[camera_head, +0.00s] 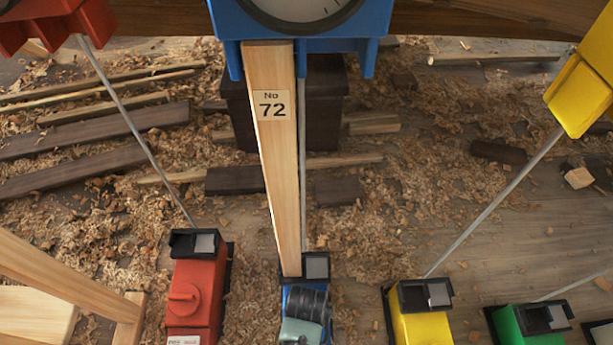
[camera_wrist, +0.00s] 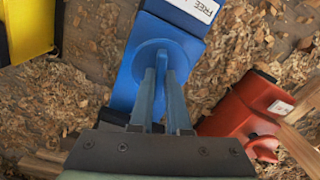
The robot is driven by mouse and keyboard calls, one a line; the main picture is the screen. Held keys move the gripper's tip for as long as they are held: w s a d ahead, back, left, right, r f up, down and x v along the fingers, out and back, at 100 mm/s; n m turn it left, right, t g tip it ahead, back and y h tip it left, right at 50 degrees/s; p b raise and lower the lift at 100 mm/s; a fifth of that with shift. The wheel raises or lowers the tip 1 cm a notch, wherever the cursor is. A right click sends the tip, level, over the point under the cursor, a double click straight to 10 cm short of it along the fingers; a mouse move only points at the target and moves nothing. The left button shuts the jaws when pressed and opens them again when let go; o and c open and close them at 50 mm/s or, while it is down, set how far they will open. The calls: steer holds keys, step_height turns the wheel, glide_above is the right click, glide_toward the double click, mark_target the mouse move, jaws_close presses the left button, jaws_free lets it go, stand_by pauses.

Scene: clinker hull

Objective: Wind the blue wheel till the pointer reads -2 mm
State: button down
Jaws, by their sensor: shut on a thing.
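The blue wheel (camera_wrist: 146,52) shows in the wrist view on the face of a blue housing (camera_wrist: 178,30) with a white label reading "FREE". My gripper (camera_wrist: 164,75) is shut on the wheel, and its fingers hide part of it. In the head view my gripper (camera_head: 306,303) covers most of the same blue housing at the bottom centre. A blue gauge (camera_head: 238,22) with a white dial is cut off by the top edge. Only the dial's lower part shows, and I cannot read the pointer.
A pale wooden bar (camera_head: 279,170) marked "No 72" stands between gauge and housing. Red (camera_head: 195,290), yellow (camera_head: 424,325) and green (camera_head: 530,325) housings flank the blue one, with thin rods rising from several. Shavings and planks cover the floor. A wooden frame (camera_head: 70,275) stands at lower left.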

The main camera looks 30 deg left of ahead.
steer(key=shift+r+p, duration=0.1)
steer(key=shift+p, duration=0.25)
steer(key=shift+r+m+p, duration=0.15)
steer(key=shift+m+p, duration=0.85)
steer(key=shift+p, duration=0.1)
steer(key=m+p, duration=0.3)
steer(key=shift+m, duration=0.3)
steer(key=m+p, duration=0.3)
steer(key=m, duration=0.1)
steer(key=shift+f+m+p, duration=0.2)
steer(key=shift+m+p, duration=0.35)
steer(key=shift+m, duration=1.55)
steer(key=shift+w, duration=0.1)
steer(key=c, duration=0.9)
jaws_free()
